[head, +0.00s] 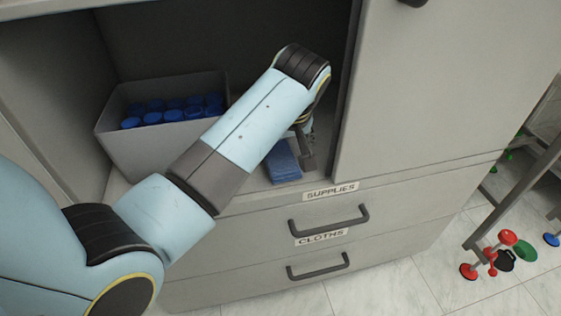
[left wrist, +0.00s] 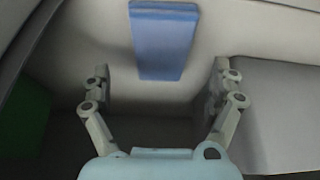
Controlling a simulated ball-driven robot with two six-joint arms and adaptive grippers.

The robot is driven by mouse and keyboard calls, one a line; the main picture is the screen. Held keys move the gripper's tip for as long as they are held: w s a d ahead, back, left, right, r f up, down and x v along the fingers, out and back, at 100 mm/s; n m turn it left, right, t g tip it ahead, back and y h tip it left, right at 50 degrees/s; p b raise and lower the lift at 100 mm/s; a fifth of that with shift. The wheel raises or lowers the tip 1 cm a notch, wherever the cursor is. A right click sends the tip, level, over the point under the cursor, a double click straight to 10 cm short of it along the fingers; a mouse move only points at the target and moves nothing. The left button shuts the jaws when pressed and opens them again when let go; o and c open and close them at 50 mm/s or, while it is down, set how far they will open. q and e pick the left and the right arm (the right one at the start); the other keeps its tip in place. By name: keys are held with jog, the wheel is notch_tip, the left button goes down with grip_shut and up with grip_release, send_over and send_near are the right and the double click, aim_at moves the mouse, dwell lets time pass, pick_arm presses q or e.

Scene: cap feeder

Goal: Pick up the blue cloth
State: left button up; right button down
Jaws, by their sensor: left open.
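The blue cloth (head: 283,163) lies flat and folded on the floor of the open cabinet compartment, near its front edge. It also shows in the left wrist view (left wrist: 161,40), at the top middle, beyond the fingers. My left gripper (head: 308,150) is inside the compartment beside the cloth in the head view, partly hidden by my arm. In the left wrist view its two fingers (left wrist: 158,82) are spread wide with nothing between them. The cloth lies ahead of the fingers; I cannot tell the exact height gap. My right gripper is not in view.
A grey bin (head: 150,150) of blue caps (head: 170,110) stands at the left in the compartment. The closed door panel (head: 450,80) bounds it on the right. Two closed drawers, labelled SUPPLIES (head: 331,191) and CLOTHS (head: 321,237), are below. Red and green pieces (head: 507,237) lie at the right.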

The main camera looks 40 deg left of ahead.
aim_at(280, 156)
pick_arm(q)
jog(key=b+x, duration=0.1)
jog(key=x, duration=0.3)
jog(key=shift+s+d, duration=0.1)
jog(key=shift+s, duration=0.05)
jog(key=shift+r, duration=0.1)
jog(key=shift+c, duration=0.9)
jog(key=c, duration=0.9)
